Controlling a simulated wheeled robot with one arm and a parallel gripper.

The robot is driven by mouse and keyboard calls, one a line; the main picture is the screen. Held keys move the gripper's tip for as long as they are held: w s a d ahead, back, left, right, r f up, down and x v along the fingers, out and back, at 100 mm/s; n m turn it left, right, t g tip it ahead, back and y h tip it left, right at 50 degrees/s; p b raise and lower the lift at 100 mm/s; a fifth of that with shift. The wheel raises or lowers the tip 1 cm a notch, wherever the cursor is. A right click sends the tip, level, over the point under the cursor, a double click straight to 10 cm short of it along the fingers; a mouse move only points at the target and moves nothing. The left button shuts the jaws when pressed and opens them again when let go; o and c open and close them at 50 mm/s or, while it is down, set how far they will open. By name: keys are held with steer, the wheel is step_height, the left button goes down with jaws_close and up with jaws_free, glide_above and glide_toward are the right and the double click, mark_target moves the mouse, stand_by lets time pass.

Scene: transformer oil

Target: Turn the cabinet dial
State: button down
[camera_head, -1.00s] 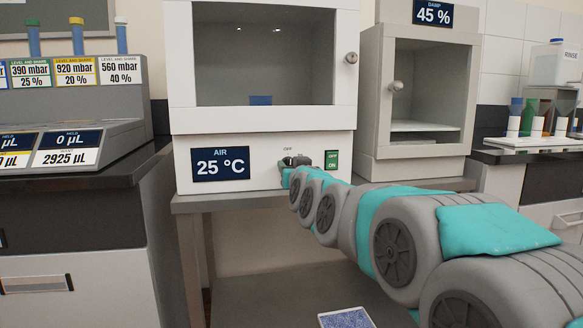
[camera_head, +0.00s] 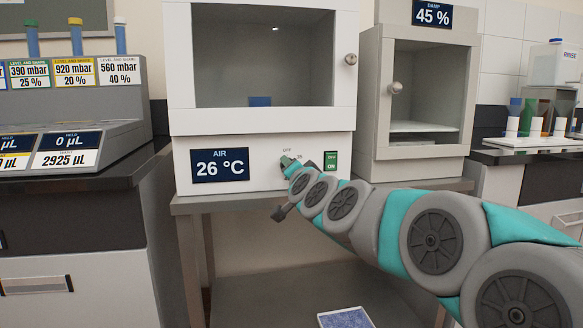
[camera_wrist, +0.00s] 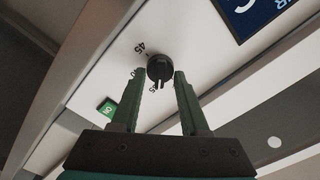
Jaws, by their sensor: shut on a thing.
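The cabinet dial (camera_wrist: 160,69) is a small dark round knob with a pointer, on the white front panel of the cabinet (camera_head: 262,120). Printed marks, including 45, surround it in the wrist view. My gripper (camera_wrist: 161,75) has its two green fingers on either side of the dial and is shut on it. In the head view my gripper (camera_head: 288,163) is at the panel and hides the dial. The cabinet's AIR display (camera_head: 219,165) reads 26 °C.
A green ON switch (camera_head: 331,161) sits just right of my gripper; it also shows in the wrist view (camera_wrist: 108,107). A second cabinet (camera_head: 420,155) with a 45 % display stands to the right. A bench with gauges (camera_head: 75,100) is at the left.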

steer(key=shift+m, duration=1)
steer(key=shift+c, duration=2.2)
jaws_free()
steer(key=v, duration=0.8)
steer(key=shift+w, duration=0.1)
